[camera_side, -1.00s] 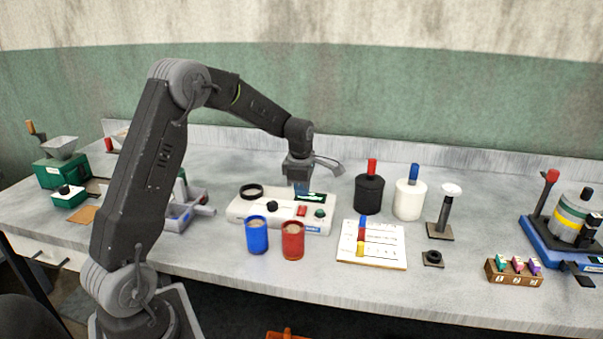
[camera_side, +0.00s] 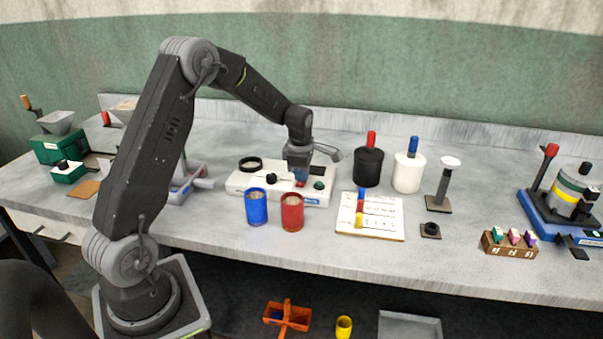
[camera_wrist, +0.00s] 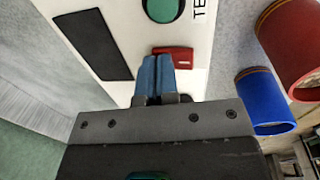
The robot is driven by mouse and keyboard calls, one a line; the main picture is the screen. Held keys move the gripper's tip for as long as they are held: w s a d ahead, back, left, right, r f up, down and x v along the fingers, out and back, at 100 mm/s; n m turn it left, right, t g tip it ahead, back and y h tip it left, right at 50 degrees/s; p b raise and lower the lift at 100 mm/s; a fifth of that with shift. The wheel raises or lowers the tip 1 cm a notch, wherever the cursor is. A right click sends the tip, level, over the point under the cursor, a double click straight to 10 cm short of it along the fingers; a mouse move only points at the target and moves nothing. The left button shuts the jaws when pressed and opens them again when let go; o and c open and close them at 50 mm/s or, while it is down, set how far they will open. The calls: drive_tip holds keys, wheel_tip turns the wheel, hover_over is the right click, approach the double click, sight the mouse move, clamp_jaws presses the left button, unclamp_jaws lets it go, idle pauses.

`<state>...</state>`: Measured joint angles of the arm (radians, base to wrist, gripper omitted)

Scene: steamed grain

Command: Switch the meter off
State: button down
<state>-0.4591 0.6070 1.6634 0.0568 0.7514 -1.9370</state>
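The meter (camera_side: 238,184) is a low white box on the bench, with a black ring, a black knob (camera_side: 271,179), a red button and a green button (camera_side: 319,185). In the wrist view, the red button (camera_wrist: 178,52) shows just beyond my fingertips, the green button (camera_wrist: 162,8) is farther off, and the display (camera_wrist: 92,44) is dark with no lit text. My gripper (camera_side: 300,180) points down at the red button, its blue fingers (camera_wrist: 156,60) closed together with nothing between them. The fingertips cover part of the red button; I cannot tell whether they press it.
A blue cup (camera_side: 257,208) and a red cup (camera_side: 292,213) stand close in front of the meter. A black bottle (camera_side: 367,167) and a white bottle (camera_side: 408,174) stand to its right. A white card (camera_side: 385,222) lies front right.

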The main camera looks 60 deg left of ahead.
drive_tip(key=shift+s+d+f, duration=0.1)
drive_tip(key=shift+s+f, duration=0.05)
drive_tip(key=shift+f, duration=0.1)
drive_tip(key=shift+s+d+r, duration=0.15)
drive_tip(key=shift+s+d, duration=0.35)
drive_tip(key=shift+r, duration=0.15)
drive_tip(key=shift+r, duration=0.25)
wheel_tip(320, 180, up, 13)
drive_tip(key=s+d, duration=0.1)
drive_tip(key=shift+r, duration=0.15)
drive_tip(key=shift+d, duration=0.1)
